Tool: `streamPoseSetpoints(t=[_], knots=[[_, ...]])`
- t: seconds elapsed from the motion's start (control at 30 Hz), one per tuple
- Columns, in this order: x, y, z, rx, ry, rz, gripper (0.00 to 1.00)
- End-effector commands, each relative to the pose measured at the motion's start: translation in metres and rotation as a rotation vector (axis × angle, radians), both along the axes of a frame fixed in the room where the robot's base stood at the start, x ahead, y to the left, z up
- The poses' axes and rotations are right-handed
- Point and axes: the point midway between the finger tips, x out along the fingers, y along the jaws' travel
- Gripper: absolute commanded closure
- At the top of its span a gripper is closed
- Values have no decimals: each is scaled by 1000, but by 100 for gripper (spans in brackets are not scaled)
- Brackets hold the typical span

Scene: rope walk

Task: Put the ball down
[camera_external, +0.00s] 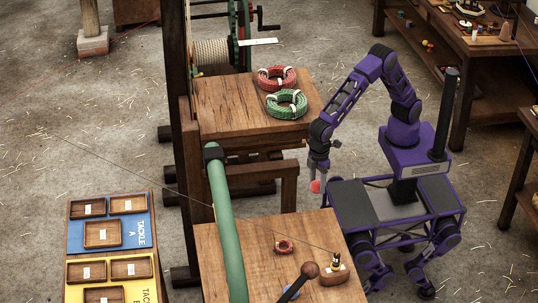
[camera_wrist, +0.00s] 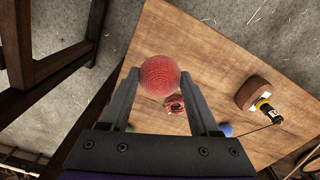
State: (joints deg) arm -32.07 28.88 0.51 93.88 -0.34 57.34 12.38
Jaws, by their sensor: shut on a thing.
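The red ball (camera_external: 315,186) is between the fingertips of my gripper (camera_external: 317,178), in the air beside the near wooden table (camera_external: 228,262). In the wrist view the ball (camera_wrist: 160,76) sits between the two dark fingers of my gripper (camera_wrist: 159,82), which are shut on it. It looks textured and round. The table top (camera_wrist: 215,50) shows below and beyond the ball in that view.
On the table are a small red rope coil (camera_external: 284,247), a wooden block (camera_external: 335,274) with a black-and-yellow piece, and a dark-knobbed handle (camera_external: 309,270). A thick green tube (camera_external: 223,225) crosses it. Red (camera_external: 276,78) and green (camera_external: 287,103) coils lie on the rear bench.

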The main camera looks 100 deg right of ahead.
Motion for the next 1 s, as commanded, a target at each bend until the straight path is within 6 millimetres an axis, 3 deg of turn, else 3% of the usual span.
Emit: streamPoseSetpoints(t=[0.1, 0.2, 0.63, 1.0], knots=[[1, 0, -34, -1, 3, -64, 92], [2, -1, -49, 0, 1, -95, 92], [2, -1, -58, 1, 0, -107, 92], [2, -1, -109, 1, 0, -105, 92]])
